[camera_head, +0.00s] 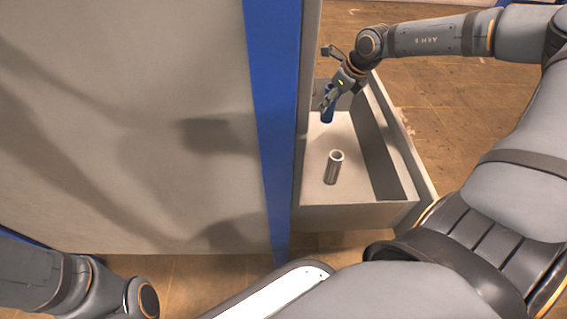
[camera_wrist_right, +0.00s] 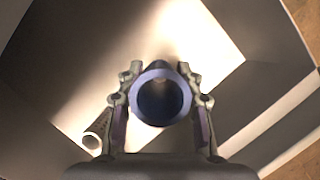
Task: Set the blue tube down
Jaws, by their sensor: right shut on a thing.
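The blue tube (camera_head: 328,117) is upright in my right gripper (camera_head: 328,98), at the far end of an open drawer. In the right wrist view the blue tube (camera_wrist_right: 160,97) shows end-on, its round open end between the two fingers of my right gripper (camera_wrist_right: 160,100), which is shut on it. The head view does not clearly show whether its lower end touches the drawer floor. My left arm comes in at the lower left of the head view; its gripper is out of the picture.
A large grey cabinet panel (camera_head: 130,120) with a blue edge (camera_head: 274,120) stands at the left.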

